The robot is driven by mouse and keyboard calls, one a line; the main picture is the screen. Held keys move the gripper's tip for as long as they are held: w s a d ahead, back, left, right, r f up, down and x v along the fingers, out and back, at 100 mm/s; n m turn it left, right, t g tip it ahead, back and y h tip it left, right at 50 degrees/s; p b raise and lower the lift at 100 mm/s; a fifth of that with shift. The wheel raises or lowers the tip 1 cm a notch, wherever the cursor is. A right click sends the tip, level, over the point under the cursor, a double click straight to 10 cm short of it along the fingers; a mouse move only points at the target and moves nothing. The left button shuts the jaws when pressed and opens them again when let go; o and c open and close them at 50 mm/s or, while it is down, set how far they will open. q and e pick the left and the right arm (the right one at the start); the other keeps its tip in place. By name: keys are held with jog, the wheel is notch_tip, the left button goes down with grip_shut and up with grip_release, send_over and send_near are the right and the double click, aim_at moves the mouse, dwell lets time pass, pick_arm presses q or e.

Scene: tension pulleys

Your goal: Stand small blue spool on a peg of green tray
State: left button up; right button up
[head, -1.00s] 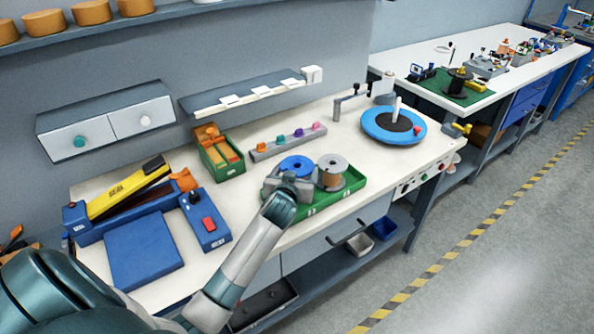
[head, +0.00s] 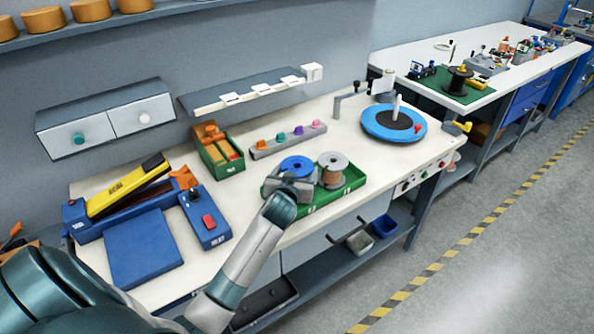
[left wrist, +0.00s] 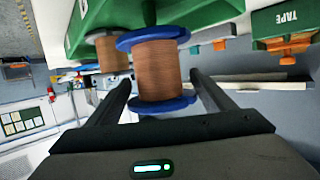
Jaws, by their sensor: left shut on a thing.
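The small blue spool (head: 297,164) has blue flanges and copper-coloured winding. It is at the left end of the green tray (head: 322,198), upright in the head view. My left gripper (head: 290,184) is shut on it. In the left wrist view the spool (left wrist: 157,70) sits between the two fingers, with one flange close to the tray (left wrist: 200,12). I cannot tell whether it touches the tray floor, and any peg under it is hidden. My right gripper is not in view.
A larger grey-flanged spool (head: 332,168) stands close on the right in the tray. A green box of orange items (head: 217,150) and a grey rack with coloured knobs (head: 288,140) stand behind. A blue turntable (head: 393,124) is at the right. The bench front between is clear.

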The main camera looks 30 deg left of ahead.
pick_arm(q)
jog(key=shift+f+b, duration=0.45)
jog(key=shift+f, duration=0.35)
dwell(0.8)
jog(key=shift+f, duration=0.25)
dwell(0.3)
jog(key=shift+f, duration=0.35)
jog(key=shift+f+b, duration=0.7)
jog(key=shift+f, duration=0.15)
jog(key=shift+s+d+f, duration=0.1)
jog(key=shift+f, duration=0.2)
dwell(0.3)
jog(key=o, duration=1.7)
